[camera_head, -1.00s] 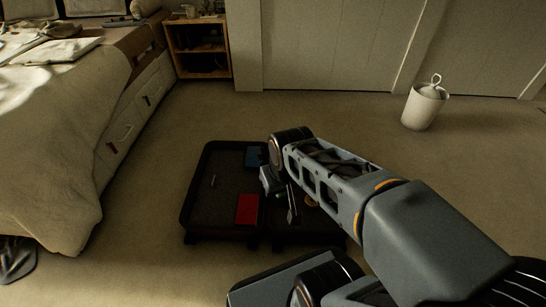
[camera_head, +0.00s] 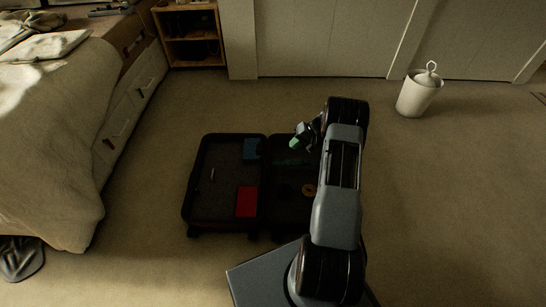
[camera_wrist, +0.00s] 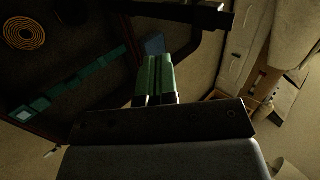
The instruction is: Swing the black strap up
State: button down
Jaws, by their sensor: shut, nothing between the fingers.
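A dark suitcase (camera_head: 188,196) lies open on the carpet in the head view. I cannot pick out the black strap for certain there. In the wrist view a dark bar-like piece (camera_wrist: 180,12) runs along the top, but I cannot tell whether it is the strap. My gripper (camera_head: 294,144) is over the far part of the suitcase's right half, and its green fingertips also show in the wrist view (camera_wrist: 155,75). It is shut and empty. My arm hides part of the suitcase's right side.
The left half holds a red item (camera_head: 247,201) and a blue item (camera_head: 251,149). A tan coil (camera_head: 309,190) lies in the right half. A bed (camera_head: 50,150) stands left, a white lidded bin (camera_head: 418,95) far right. Carpet right of my arm is clear.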

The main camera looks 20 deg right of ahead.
notch_tip(320, 180, down, 5)
jog(key=d, duration=0.2)
jog(key=b, duration=0.3)
send_near(265, 163)
notch_tip(265, 163, down, 5)
jog(key=shift+w+a+r+t+y+b, duration=0.1)
jog(key=shift+w+a+t+y+b, duration=0.2)
jog(key=shift+a, duration=0.4)
jog(key=shift+w+a+r+t+b, duration=0.1)
jog(key=shift+w+a, duration=0.3)
jog(key=shift+a, duration=0.35)
jog(key=shift+d, duration=0.1)
